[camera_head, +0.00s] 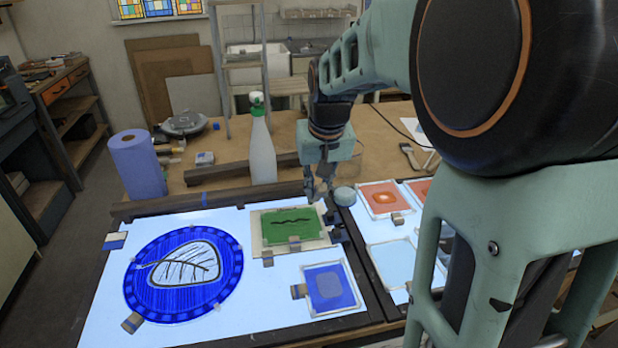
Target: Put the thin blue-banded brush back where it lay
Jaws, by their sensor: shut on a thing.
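My gripper (322,192) points down just behind the green glass panel, near the back edge of the light table. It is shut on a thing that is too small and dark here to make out. I cannot pick out the brush's blue band or its tip in this view. The gripper is close to the dark wooden rail and to the left of a small round grey-green pot (345,196). My own arm covers much of the right side.
The light table (225,325) bears a blue roundel (134,290), a green panel (284,226) and a blue square panel (330,287). A green-capped bottle (261,150) stands left of my gripper. A blue paper roll (137,166) stands far left. A wide brush (410,156) lies behind right.

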